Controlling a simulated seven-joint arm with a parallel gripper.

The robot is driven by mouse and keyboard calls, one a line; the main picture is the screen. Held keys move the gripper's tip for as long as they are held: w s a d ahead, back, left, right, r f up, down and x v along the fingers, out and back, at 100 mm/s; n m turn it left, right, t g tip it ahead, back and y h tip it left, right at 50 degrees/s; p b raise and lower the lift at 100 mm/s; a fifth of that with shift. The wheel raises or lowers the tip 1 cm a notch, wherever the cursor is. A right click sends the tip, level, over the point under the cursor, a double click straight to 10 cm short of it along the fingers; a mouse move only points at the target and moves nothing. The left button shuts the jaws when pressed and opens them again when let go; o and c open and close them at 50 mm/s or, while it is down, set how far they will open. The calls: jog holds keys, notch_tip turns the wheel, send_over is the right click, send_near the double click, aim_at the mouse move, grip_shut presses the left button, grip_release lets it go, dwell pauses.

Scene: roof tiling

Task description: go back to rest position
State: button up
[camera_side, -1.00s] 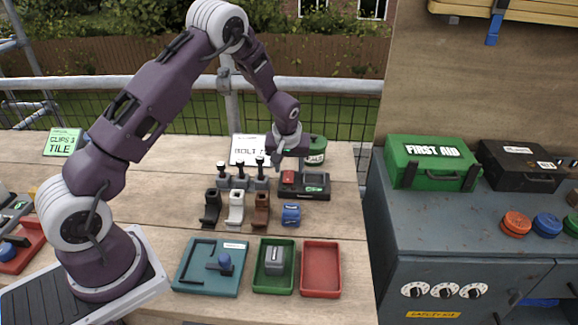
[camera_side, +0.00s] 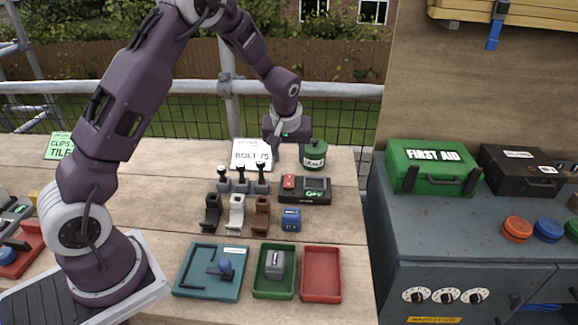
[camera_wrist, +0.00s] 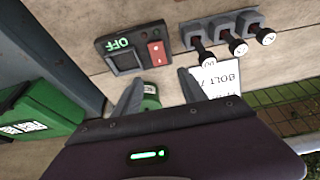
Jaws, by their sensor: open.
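My gripper (camera_side: 276,143) is raised over the back of the wooden bench, near the white BOLT card (camera_side: 251,154) and the green tin (camera_side: 314,154). It is open.
Clips in black, white (camera_side: 236,213) and brown, plus a blue block (camera_side: 291,219), sit nearer. Teal (camera_side: 190,286), green (camera_side: 273,294) and red trays (camera_side: 321,272) line the front. A rail runs behind.

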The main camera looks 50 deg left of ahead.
jog(key=s+d+r+m+t+h, duration=0.1)
jog(key=s+d+r+m, duration=0.1)
jog(key=s+d+r, duration=0.5)
jog(key=s+d+r+m+t+h, duration=0.1)
jog(key=s+d+r+m, duration=0.1)
jog(key=s+r, duration=0.75)
jog(key=s+d+r+m, duration=0.1)
jog(key=s+d+m, duration=0.1)
jog(key=s, duration=0.6)
jog(key=s+d+r+m+h, duration=0.1)
jog(key=s+d+r+m, duration=0.1)
jog(key=s, duration=0.5)
jog(key=shift+s+d+m+t, duration=0.3)
jog(key=shift+s+d+m, duration=0.1)
jog(key=shift+d, duration=0.15)
